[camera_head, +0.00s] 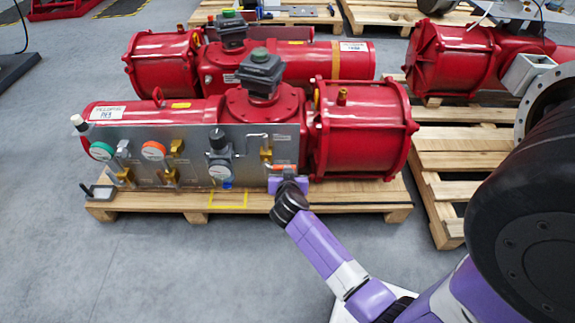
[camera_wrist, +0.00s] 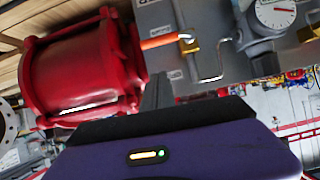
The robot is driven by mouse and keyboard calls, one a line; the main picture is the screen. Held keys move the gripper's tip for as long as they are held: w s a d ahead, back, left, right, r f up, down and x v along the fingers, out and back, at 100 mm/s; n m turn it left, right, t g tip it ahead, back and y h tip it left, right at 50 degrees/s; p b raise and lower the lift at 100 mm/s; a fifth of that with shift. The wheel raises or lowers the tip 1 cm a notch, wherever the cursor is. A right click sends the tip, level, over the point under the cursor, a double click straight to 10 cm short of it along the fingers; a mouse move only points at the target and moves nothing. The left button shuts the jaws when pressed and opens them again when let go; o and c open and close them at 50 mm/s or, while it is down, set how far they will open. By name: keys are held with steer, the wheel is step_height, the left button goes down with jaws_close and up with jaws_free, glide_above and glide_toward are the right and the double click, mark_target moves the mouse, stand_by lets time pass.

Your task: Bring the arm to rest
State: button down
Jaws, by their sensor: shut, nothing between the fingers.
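My arm (camera_head: 320,247), purple with pale and black joints, reaches from the lower right to the front of the valve actuator (camera_head: 262,110). My gripper (camera_head: 289,175) is in front of the right end of the grey panel (camera_head: 195,150), close below an orange handle (camera_head: 283,166). In the wrist view its dark grey fingers (camera_wrist: 157,92) are together with nothing between them. The orange handle (camera_wrist: 165,40) and brass fitting (camera_wrist: 191,45) show above the fingers. I cannot tell whether the fingertips touch the panel.
The actuator lies on a wooden pallet (camera_head: 245,198). Gauges (camera_head: 153,151) and brass valves stick out from the panel. The red cylinder (camera_head: 362,128) is to the right of my gripper. Another pallet (camera_head: 455,165) stands at right. The grey floor (camera_head: 150,270) at front left is clear.

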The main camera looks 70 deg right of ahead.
steer(key=shift+v, duration=1.15)
steer(key=w+a+r+n+t+y, duration=0.1)
steer(key=w+a+r+n+t, duration=0.3)
steer(key=a+r+t, duration=0.1)
steer(key=s+a+r+n+t+y, duration=0.1)
steer(key=a+r+n+t+y, duration=0.15)
steer(key=a, duration=0.35)
steer(key=s+a+r+n+t+y, duration=0.1)
steer(key=s+a+r+n+t, duration=0.15)
steer(key=a, duration=0.45)
steer(key=s+a+r+n+y, duration=0.25)
steer(key=s+a+r, duration=0.25)
steer(key=s+a, duration=0.4)
steer(key=s+a+r+n+y, duration=0.2)
steer(key=s+a+r+y, duration=0.3)
steer(key=s+a, duration=0.4)
step_height(320, 180, up, 18)
steer(key=d+h+p, duration=0.1)
steer(key=p, duration=1.6)
steer(key=shift+s+d+p, duration=0.3)
steer(key=shift+s+p, duration=0.05)
steer(key=shift+p, duration=0.05)
